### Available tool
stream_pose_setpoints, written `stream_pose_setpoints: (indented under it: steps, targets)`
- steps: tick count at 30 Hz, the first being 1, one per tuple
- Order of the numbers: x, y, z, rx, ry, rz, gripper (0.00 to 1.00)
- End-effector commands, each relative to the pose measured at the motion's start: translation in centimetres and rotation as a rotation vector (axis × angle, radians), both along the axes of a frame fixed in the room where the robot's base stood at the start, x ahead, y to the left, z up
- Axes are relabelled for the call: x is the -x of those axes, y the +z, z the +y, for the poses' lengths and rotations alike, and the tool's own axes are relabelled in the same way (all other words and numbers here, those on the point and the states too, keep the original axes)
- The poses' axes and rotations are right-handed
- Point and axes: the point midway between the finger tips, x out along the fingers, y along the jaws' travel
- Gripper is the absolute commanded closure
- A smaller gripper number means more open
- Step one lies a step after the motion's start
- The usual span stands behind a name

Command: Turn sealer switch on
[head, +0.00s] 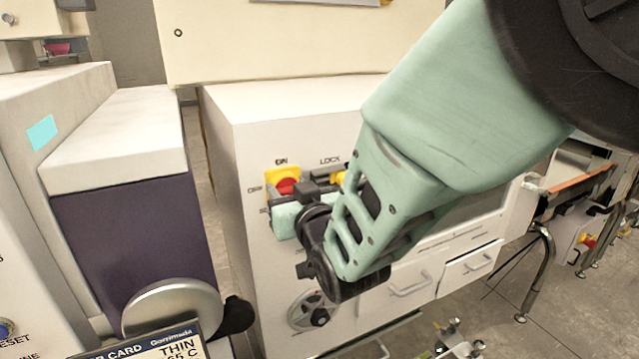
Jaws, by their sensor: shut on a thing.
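The sealer switch (285,185) is a red knob on a yellow plate, on the front of a white cabinet. "ON" is printed above it and "OFF" to its left. My gripper (298,191) is at the switch, coming in from the lower right, and is shut on it. The dark fingers and wrist hide the right and lower parts of the knob, so its exact angle is hard to tell.
The white cabinet (290,100) has a yellow part by "LOCK" (338,177), a handwheel (312,310) and drawers (410,290) below. A purple-sided machine (130,235) stands left, across a narrow gap. A belt frame (575,190) stands right.

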Motion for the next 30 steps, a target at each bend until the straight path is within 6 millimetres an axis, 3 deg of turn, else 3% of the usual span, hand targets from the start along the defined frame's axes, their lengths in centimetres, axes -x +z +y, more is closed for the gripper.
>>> stream_pose_setpoints:
  steps: [11,30]
  targets:
    - [-0.08,-0.57,-0.16,-0.147,-0.001,0.081,0.8]
    - [-0.15,-0.89,-0.36,-0.662,0.001,0.378,0.8]
